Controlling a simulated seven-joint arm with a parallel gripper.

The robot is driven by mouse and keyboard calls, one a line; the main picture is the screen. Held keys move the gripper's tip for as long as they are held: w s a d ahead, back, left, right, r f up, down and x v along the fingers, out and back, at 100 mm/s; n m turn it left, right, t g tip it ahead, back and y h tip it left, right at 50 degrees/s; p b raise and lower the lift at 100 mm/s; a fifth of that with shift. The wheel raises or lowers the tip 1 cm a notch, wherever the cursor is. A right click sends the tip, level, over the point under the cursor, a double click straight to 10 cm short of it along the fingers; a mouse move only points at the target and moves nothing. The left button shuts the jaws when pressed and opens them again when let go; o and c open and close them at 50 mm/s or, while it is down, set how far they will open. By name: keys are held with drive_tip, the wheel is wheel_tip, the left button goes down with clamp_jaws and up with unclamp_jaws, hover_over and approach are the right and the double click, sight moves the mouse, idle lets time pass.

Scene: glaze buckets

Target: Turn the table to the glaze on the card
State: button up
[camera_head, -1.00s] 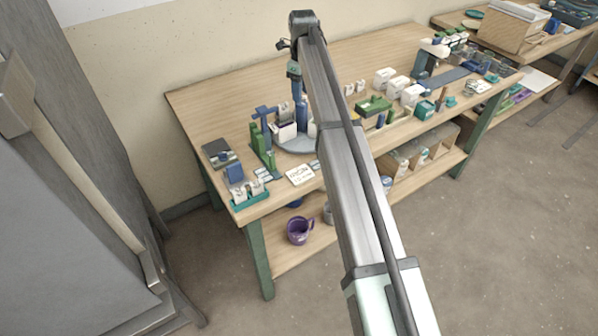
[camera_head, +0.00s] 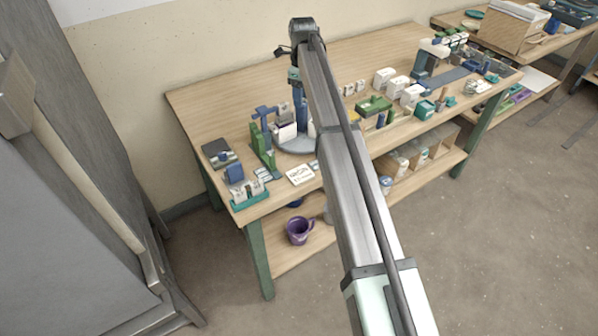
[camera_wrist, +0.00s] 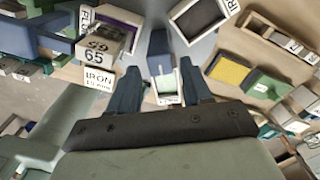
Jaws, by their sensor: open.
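The round grey turntable (camera_head: 296,146) stands on the workbench and is partly hidden behind my arm. Pale buckets (camera_head: 286,132) stand on it, and a blue upright (camera_head: 301,112) rises near them. The white card (camera_head: 300,174) lies on the bench just in front; its writing is too small to read. In the wrist view my gripper (camera_wrist: 160,68) is open, its dark fingers either side of a blue-grey block (camera_wrist: 160,46) and a small pale container (camera_wrist: 166,84). I cannot tell whether they touch. A bucket with purple inside (camera_wrist: 118,36) and a dark-filled bucket (camera_wrist: 199,17) flank it.
Left of the turntable are green and blue stands (camera_head: 262,140) and a teal tray (camera_head: 250,196). White tubs and a green box (camera_head: 374,105) stand to the right. A purple mug (camera_head: 299,231) sits on the lower shelf. The bench's back left is clear.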

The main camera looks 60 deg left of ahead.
drive_tip(key=shift+f, duration=1.35)
drive_tip(key=shift+c, duration=0.3)
clamp_jaws()
drive_tip(key=n, duration=0.6)
drive_tip(key=shift+n, duration=1)
drive_tip(key=n, duration=0.8)
